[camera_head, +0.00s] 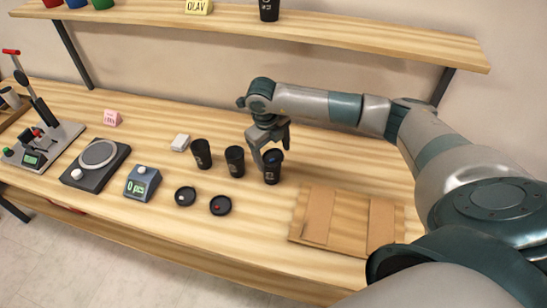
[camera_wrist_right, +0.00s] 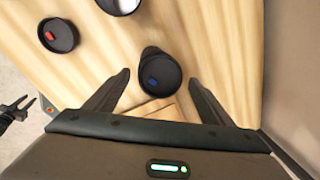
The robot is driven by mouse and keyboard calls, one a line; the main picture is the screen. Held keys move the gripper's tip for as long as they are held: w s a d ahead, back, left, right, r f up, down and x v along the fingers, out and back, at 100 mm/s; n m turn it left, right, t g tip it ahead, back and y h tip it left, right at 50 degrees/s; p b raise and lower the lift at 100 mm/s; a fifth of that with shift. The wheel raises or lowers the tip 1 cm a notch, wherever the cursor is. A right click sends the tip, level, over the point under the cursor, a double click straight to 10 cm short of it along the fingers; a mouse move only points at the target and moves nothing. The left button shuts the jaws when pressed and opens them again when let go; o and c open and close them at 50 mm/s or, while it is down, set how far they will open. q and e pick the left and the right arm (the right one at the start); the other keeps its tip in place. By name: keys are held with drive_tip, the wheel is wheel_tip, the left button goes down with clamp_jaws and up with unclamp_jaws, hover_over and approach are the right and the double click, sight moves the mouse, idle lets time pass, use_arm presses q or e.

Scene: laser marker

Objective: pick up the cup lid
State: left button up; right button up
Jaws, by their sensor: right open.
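A black cup (camera_head: 272,175) stands at the right end of a row of cups. On its top sits a black lid (camera_wrist_right: 158,75) with a blue tab. My right gripper (camera_head: 277,145) is over this cup, pointing down. In the wrist view its two fingers (camera_wrist_right: 158,92) are spread wide, with the lid between and slightly beyond them, and nothing is held. Two more black lids lie flat on the table: one with a red tab (camera_head: 220,205) and one with a pale tab (camera_head: 185,196). A small dark claw at the wrist view's left edge looks like my left gripper (camera_wrist_right: 14,108).
Two other black cups (camera_head: 235,162) (camera_head: 201,154) stand left of the lidded cup. A flat cardboard piece (camera_head: 320,215) lies at right front. A blue display device (camera_head: 142,183), a scale (camera_head: 95,163) and a lever press (camera_head: 42,145) are at left. A shelf (camera_head: 330,32) runs above.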

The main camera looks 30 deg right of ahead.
sight(273, 159)
drive_tip(key=c, duration=1.2)
drive_tip(key=shift+r, duration=0.1)
drive_tip(key=shift+r+b, duration=0.5)
drive_tip(key=shift+r, duration=0.05)
wheel_tip(273, 159, up, 2)
drive_tip(key=shift+r+b, duration=0.1)
drive_tip(key=shift+b, duration=0.65)
drive_tip(key=shift+s+d+r+b, duration=0.4)
drive_tip(key=shift+s+r+b, duration=0.3)
drive_tip(key=shift+s+r, duration=0.9)
drive_tip(key=shift+s+d+r+b, duration=0.35)
drive_tip(key=shift+s+r+b, duration=0.5)
drive_tip(key=shift+s, duration=1.4)
drive_tip(key=shift+s+d+r+b, duration=0.4)
drive_tip(key=shift+s+r+b, duration=0.2)
drive_tip(key=shift+s+r, duration=1.05)
drive_tip(key=shift+s+f, duration=0.25)
drive_tip(key=shift+f, duration=0.1)
